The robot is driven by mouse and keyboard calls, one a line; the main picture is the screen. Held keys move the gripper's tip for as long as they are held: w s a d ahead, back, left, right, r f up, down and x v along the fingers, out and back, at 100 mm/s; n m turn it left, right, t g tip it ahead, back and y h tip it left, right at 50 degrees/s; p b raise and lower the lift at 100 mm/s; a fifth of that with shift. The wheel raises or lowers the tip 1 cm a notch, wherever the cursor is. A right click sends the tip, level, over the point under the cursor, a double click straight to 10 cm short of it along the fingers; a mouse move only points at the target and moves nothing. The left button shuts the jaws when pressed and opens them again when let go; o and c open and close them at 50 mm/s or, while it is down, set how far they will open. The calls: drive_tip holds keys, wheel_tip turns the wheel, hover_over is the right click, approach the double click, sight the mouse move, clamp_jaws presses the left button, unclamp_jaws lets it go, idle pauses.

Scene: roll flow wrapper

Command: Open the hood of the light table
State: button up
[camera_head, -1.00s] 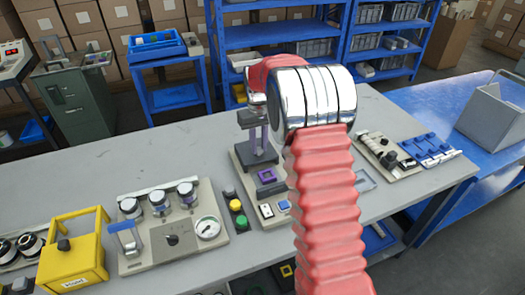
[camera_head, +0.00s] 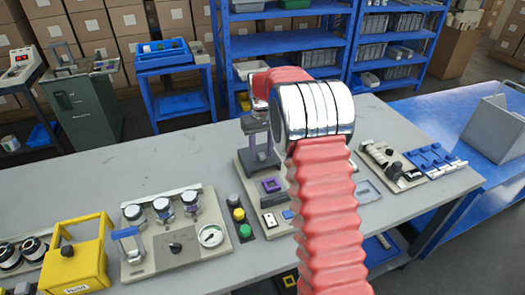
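A grey box-shaped thing with a slanted panel (camera_head: 495,127) and a thin wire-like handle stands on the blue table at the far right, cut off by the picture edge. It may be the light table with its hood, but I cannot be sure. My red ribbed arm rises in the middle, with a chrome joint, and bends left and away. My gripper (camera_head: 258,122) seems to be at the arm's far end, above a dark-based stand on the bench. It is small and partly hidden, so its fingers are unclear. It is far from the grey box.
The grey bench (camera_head: 110,170) carries a yellow frame box (camera_head: 75,260), a panel with a gauge (camera_head: 178,240), buttons (camera_head: 238,215) and blue-topped parts (camera_head: 432,158). Blue shelves (camera_head: 285,42) stand behind. The blue table (camera_head: 430,110) has bare room left of the grey box.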

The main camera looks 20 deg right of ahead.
drive_tip(key=shift+r, duration=0.15)
wheel_tip(320, 180, up, 14)
drive_tip(key=shift+f, duration=0.25)
idle(0.3)
idle(0.4)
